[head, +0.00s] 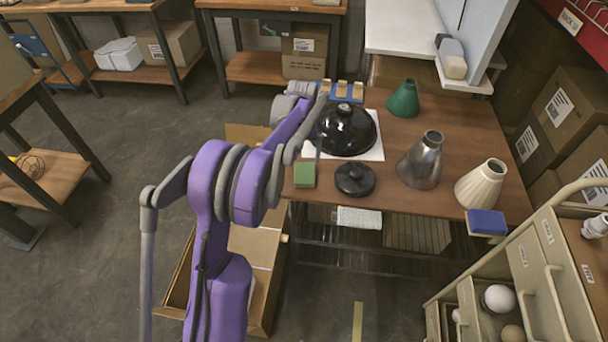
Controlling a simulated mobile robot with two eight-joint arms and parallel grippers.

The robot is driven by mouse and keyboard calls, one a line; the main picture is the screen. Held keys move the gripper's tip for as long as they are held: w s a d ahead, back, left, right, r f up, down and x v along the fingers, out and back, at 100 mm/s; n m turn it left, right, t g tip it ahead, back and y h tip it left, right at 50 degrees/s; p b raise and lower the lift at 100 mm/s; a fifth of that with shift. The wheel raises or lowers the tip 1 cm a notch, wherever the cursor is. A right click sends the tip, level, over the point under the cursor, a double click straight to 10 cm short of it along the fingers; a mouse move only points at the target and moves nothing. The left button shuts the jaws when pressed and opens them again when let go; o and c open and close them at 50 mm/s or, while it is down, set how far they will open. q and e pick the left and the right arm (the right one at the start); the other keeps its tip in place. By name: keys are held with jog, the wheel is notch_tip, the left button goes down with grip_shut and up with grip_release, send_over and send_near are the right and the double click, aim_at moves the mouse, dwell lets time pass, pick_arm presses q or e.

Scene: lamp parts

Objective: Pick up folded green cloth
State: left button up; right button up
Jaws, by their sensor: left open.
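The folded green cloth (304,174) is a small square block lying near the front left edge of the brown wooden table (395,218). My left gripper (308,152) is open, at the end of the purple and grey arm. The cloth's top and front are in plain view, and nothing shows between the fingers. My right gripper is not in view.
A shiny black dome shade (346,130) sits on a white sheet, with a black round base (355,179) right of the cloth. Green (403,100), metal (421,162) and cream (482,185) cone shades and a blue block (487,222) stand further right. An open cardboard box (262,300) is below.

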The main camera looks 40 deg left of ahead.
aim_at(304, 175)
pick_arm(q)
jog(key=f, duration=0.8)
jog(key=shift+w+d+f, duration=0.15)
jog(key=shift+d+f, duration=0.05)
jog(key=shift+f, duration=0.15)
jog(key=c, duration=1.1)
